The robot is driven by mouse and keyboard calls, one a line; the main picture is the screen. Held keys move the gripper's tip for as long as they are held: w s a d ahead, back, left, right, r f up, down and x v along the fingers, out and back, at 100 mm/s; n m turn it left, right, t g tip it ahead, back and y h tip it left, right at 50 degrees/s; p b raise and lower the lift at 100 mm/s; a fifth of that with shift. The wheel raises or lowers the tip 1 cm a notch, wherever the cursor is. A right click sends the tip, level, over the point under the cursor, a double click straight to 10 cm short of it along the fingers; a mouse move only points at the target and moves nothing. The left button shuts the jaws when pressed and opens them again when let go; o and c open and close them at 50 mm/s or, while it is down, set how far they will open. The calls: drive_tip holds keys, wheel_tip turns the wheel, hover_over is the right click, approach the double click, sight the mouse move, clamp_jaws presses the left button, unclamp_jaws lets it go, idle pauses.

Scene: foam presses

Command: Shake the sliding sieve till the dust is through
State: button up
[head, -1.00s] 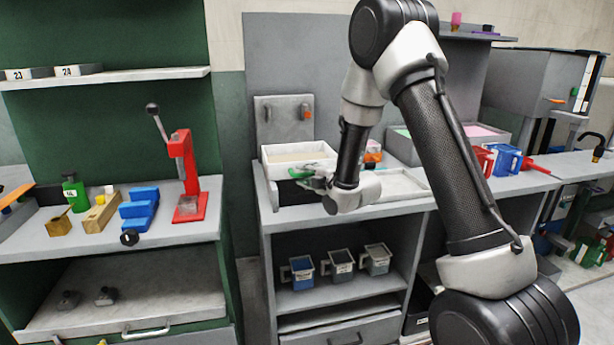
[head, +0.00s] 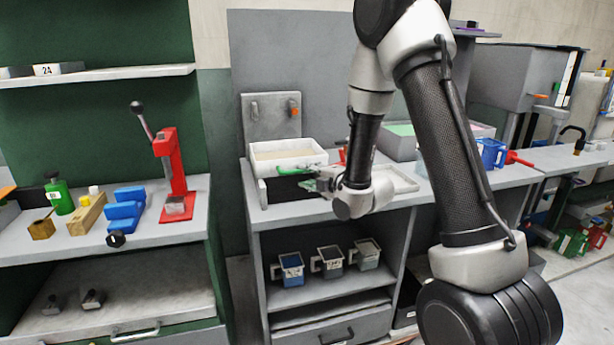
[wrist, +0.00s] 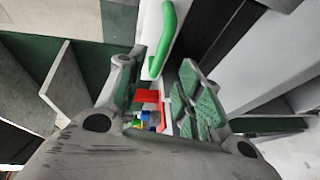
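The sieve is a white open box (head: 322,160) on the grey bench, with a pale beige layer (head: 283,154) inside. A green handle (head: 290,172) runs along its front side, above a dark opening. In the wrist view the green handle (wrist: 163,42) lies ahead, near the gap between my fingertips. My gripper (head: 312,184) is just in front and right of the box. In the wrist view my gripper (wrist: 165,85) has its green-padded fingers apart, with nothing clearly held between them. Whether a finger touches the handle cannot be told.
A pale tray (head: 400,181) lies right of my gripper, with a grey bin (head: 398,142) behind. Several labelled mugs (head: 330,262) stand on the shelf below. A red press (head: 174,170) stands on the left bench. A backboard (head: 271,115) rises behind the sieve.

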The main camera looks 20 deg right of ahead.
sight(295, 173)
drive_tip(key=f, duration=0.9)
drive_tip(key=shift+s+a, duration=0.25)
drive_tip(key=shift+a, duration=0.1)
drive_tip(key=w+r+t, duration=0.1)
drive_tip(key=w+r, duration=0.1)
drive_tip(key=w+a+r+n+t+y, duration=0.1)
drive_tip(key=w+r, duration=0.1)
drive_tip(key=r, duration=0.1)
drive_tip(key=w+a+r+t, duration=0.1)
drive_tip(key=w+r, duration=0.1)
drive_tip(key=shift+w+a+r+n+t+y, duration=0.1)
drive_tip(key=shift+w+r+n+t+y, duration=0.1)
drive_tip(key=shift+r+n+t+y, duration=0.15)
drive_tip(key=shift+w+a, duration=0.2)
drive_tip(key=shift+w, duration=0.25)
clamp_jaws()
drive_tip(key=shift+w, duration=0.1)
